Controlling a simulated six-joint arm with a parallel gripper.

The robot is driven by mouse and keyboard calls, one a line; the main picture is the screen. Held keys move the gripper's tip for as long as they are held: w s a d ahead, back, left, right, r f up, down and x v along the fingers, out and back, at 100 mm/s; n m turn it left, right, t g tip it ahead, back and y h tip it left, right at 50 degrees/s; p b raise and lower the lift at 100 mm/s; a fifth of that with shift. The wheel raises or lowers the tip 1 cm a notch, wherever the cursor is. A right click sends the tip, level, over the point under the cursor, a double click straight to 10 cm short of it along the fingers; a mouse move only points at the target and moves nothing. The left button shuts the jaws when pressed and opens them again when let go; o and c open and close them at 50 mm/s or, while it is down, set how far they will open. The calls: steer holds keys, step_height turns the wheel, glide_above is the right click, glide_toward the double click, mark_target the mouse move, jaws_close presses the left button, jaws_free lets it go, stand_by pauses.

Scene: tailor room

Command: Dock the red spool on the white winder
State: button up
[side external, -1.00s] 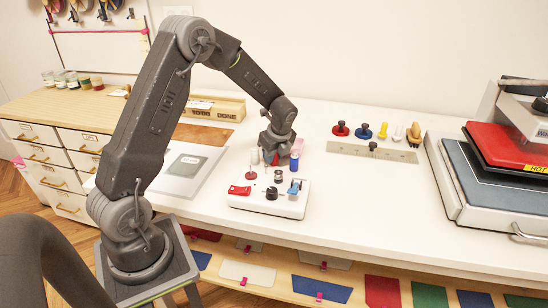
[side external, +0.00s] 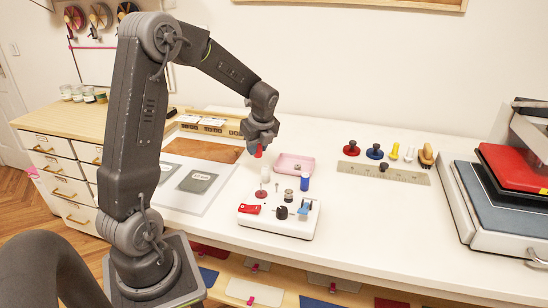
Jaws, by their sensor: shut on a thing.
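My gripper (side external: 259,143) is shut on the red spool (side external: 258,152). The spool hangs upright below the jaws, its upper part hidden by them. The white winder (side external: 271,230) stands near the front edge of the table. It carries a red lever (side external: 249,209), a black knob (side external: 281,213), a blue part (side external: 305,206) and a red disc (side external: 261,194) at its back left. The red spool is in the air above the back left of the winder, apart from it.
A blue spool (side external: 305,184) and a whitish spool (side external: 265,174) stand behind the winder. A pink tray (side external: 294,163) lies further back. A ruler (side external: 370,173) and several knobbed tools lie to the right. A heat press (side external: 480,205) stands far right. The table between is clear.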

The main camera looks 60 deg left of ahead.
steer(key=s+a+r, duration=0.2)
glide_above(258, 191)
steer(key=shift+w+d+f, duration=0.1)
steer(key=shift+d+f, duration=0.1)
steer(key=shift+f, duration=1.1)
steer(key=shift+w+d+f, duration=0.1)
steer(key=shift+d+f, duration=0.1)
steer(key=shift+f, duration=1.05)
steer(key=shift+f, duration=0.6)
steer(key=o, duration=0.6)
steer(key=shift+r, duration=0.15)
steer(key=shift+v, duration=5.4)
steer(key=shift+s, duration=0.1)
